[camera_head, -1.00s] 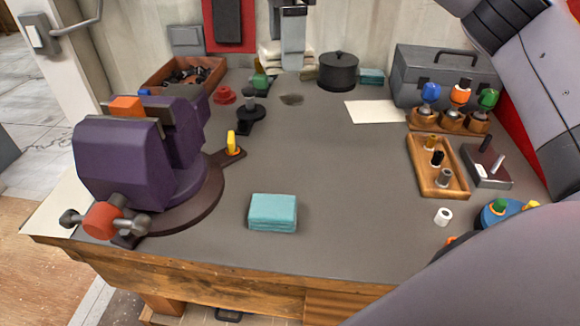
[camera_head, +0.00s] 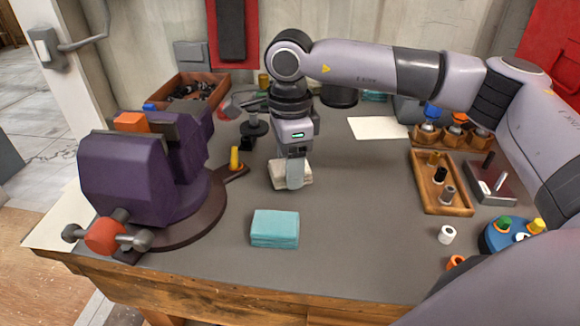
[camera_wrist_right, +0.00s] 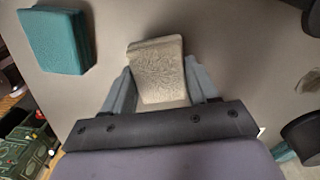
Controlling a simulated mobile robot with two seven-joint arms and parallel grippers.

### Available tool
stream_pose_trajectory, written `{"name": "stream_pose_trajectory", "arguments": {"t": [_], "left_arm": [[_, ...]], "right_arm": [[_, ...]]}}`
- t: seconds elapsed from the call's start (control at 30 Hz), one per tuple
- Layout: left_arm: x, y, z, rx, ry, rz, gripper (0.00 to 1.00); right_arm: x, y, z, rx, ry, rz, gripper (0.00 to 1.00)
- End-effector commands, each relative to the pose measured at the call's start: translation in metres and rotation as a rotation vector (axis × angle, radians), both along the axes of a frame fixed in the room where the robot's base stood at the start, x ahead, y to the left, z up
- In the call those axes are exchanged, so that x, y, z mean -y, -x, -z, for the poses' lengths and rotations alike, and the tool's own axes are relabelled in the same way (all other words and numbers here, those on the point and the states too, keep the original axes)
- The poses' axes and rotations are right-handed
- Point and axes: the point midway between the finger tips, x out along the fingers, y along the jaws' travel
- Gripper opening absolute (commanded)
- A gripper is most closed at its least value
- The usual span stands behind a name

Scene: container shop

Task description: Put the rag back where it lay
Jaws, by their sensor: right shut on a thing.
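My right gripper (camera_head: 291,182) points down over the middle of the bench and is shut on a cream folded rag (camera_head: 304,177). In the right wrist view the rag (camera_wrist_right: 157,72) sits between the two fingers. The rag is low over the grey bench top (camera_head: 350,220); I cannot tell whether it touches it. A teal folded cloth (camera_head: 275,229) lies on the bench in front of the gripper, apart from it, and it also shows in the right wrist view (camera_wrist_right: 57,40). My left gripper is not in view.
A purple vise (camera_head: 130,180) stands at the left, with a yellow-handled piece (camera_head: 235,160) beside it. A wooden tray of pegs (camera_head: 440,183) and a white ring (camera_head: 446,234) are at the right. The bench between the gripper and tray is clear.

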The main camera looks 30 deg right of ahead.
Motion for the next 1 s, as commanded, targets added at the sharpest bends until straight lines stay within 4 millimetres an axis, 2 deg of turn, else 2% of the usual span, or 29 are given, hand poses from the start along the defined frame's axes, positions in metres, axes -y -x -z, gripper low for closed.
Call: {"name": "stream_pose_trajectory", "arguments": {"t": [0.13,0.5,0.53,0.6,1.0], "left_arm": [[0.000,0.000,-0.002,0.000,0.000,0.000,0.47],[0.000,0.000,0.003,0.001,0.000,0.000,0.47],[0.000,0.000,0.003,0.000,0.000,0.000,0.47],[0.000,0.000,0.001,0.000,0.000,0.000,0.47],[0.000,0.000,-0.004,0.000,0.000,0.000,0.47]], "right_arm": [[0.000,0.000,0.014,0.000,-0.001,-0.001,0.34],[0.000,0.000,0.020,0.000,-0.001,-0.001,0.34],[0.000,0.000,0.019,0.001,0.000,-0.001,0.62],[0.000,0.000,0.018,0.000,0.000,-0.001,0.84],[0.000,0.000,0.012,0.001,-0.001,-0.001,0.84]]}}
